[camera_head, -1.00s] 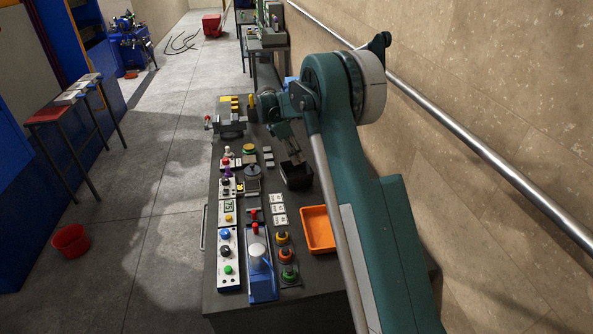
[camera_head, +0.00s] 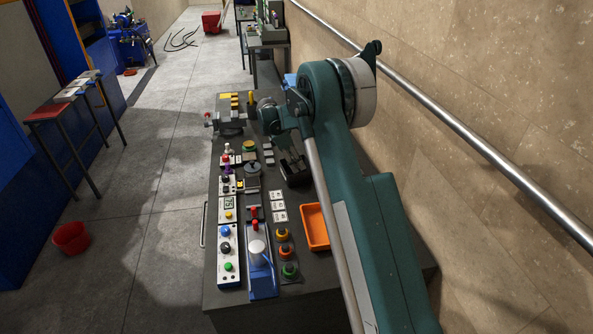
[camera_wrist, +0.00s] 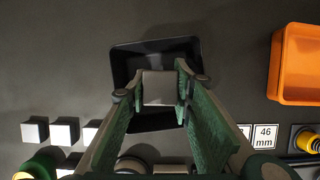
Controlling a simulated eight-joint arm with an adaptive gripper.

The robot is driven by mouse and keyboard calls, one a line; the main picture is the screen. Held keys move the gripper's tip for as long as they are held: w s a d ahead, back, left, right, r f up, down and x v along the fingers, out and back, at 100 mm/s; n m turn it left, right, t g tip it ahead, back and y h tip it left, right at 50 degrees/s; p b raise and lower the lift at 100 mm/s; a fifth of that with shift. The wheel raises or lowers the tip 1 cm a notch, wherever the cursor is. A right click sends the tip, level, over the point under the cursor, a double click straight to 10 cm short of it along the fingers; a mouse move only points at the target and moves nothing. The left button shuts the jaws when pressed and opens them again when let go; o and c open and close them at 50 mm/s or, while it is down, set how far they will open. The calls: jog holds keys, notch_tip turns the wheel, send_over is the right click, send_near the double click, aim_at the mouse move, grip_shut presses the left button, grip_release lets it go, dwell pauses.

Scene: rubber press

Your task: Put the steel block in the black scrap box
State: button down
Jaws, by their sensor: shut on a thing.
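The steel block (camera_wrist: 159,88) is a plain grey cube, clasped between the fingertips of my gripper (camera_wrist: 158,90) in the wrist view. The black scrap box (camera_wrist: 126,62) is open-topped and lies beneath the block and fingers in that view. In the head view, my gripper (camera_head: 290,160) points down over the black box (camera_head: 297,182), and the fingers hide part of it. The block is hard to make out in the head view. I cannot tell how high it is held or whether it touches the box.
An orange tray (camera_wrist: 296,62) stands right of the black box. Several grey cubes (camera_wrist: 64,130) lie left of my fingers in the wrist view. In the head view, a vise (camera_head: 231,122) and control panels (camera_head: 229,246) fill the bench's left side. The wall (camera_head: 480,110) is close on the right.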

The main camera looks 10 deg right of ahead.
jog(key=shift+f, duration=1.8)
jog(key=shift+f, duration=0.1)
jog(key=c, duration=2)
grip_release()
jog(key=v, duration=1.2)
